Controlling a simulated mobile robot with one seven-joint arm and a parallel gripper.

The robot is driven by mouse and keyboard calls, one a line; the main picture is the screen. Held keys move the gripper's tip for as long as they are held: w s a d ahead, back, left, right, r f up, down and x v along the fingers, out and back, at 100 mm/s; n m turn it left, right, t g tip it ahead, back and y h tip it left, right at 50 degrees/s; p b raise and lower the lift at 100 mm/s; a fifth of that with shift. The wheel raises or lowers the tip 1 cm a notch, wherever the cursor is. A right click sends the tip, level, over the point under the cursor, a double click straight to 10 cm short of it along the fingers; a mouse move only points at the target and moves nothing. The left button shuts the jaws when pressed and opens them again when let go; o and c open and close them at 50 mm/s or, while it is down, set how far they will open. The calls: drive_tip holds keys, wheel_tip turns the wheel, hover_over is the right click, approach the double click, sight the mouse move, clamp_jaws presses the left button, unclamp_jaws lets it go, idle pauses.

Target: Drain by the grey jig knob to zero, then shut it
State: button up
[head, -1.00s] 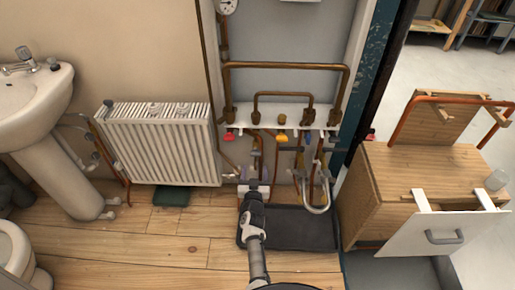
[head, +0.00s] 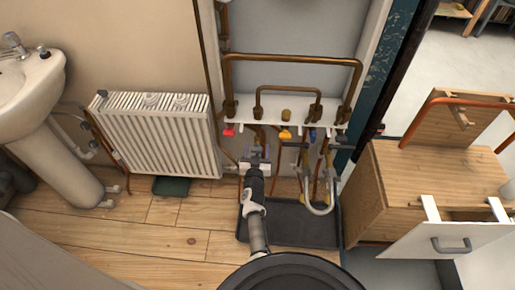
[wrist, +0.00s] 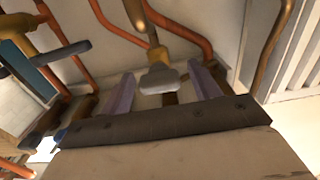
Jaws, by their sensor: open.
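My gripper (head: 258,152) is open below the white manifold board, among the lower pipes. In the wrist view its two pale purple fingers (wrist: 163,88) stand on either side of a grey knob (wrist: 160,77) on a brass fitting. The knob sits between the fingers, with gaps showing to both sides; I see no grip on it. In the head view my gripper largely hides this knob. I cannot tell whether it is open or shut. No gauge dial is in view now.
A second grey lever (wrist: 62,52) lies to the left in the wrist view. Red (head: 229,132) and yellow (head: 285,134) handles sit along the board. A black tray (head: 290,225) lies below. A radiator (head: 158,138) stands left and a wooden cabinet (head: 380,190) right.

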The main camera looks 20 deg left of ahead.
drive_tip(key=c, duration=1)
